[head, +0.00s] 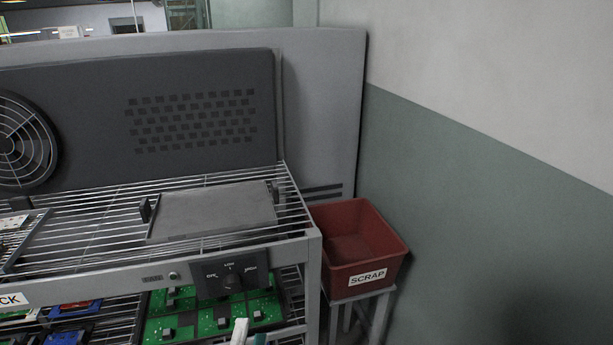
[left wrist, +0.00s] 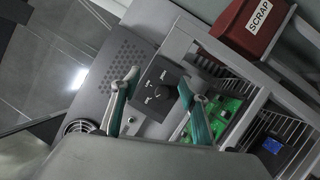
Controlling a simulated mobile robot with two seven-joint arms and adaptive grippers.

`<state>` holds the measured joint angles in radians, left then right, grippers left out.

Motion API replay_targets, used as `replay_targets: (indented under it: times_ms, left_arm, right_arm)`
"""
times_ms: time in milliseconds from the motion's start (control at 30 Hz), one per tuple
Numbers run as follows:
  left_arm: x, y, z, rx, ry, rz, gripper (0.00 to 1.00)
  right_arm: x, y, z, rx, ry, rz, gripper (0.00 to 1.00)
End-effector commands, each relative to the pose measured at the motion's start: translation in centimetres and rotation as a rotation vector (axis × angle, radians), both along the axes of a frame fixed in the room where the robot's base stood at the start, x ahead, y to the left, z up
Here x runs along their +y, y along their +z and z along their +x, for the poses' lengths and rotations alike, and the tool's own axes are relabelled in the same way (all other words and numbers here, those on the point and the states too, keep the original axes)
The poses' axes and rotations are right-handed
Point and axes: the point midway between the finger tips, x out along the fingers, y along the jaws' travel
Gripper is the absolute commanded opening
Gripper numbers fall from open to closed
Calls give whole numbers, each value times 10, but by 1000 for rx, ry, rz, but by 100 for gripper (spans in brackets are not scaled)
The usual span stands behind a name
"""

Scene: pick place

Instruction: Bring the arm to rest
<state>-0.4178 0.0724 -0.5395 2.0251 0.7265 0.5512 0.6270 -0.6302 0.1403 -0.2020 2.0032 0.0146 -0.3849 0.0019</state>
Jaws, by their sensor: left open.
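Only the tip of my left gripper (head: 246,335) shows in the head view, at the bottom edge in front of the lower shelf. In the left wrist view my left gripper (left wrist: 158,84) is open, its two teal and grey fingers spread apart with nothing held between them. A control panel with a knob (left wrist: 157,90) and a green circuit board (left wrist: 228,108) show beyond the fingers. The rest of my left arm is out of the head view. My right gripper is in neither view.
A wire rack (head: 100,204) carries a flat grey plate (head: 215,210) on top. Green circuit boards (head: 185,325) lie on its lower shelf. A red SCRAP bin (head: 345,275) stands on a stand at the rack's right. A wall (head: 490,230) closes the right side.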

Motion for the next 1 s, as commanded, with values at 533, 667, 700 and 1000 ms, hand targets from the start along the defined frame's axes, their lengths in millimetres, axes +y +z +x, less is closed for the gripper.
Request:
replay_targets:
  times_ms: [533,667,700,1000]
  left_arm:
    - [82,-230,-91,181,-438,1978,44]
    - [96,-242,-99,196,-479,2072,44]
    - [96,-243,-99,196,-480,2076,44]
    - [96,-243,-99,196,-480,2076,44]
  right_arm:
    - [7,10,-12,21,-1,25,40]
    - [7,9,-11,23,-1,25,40]
    - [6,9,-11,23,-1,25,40]
    - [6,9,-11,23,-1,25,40]
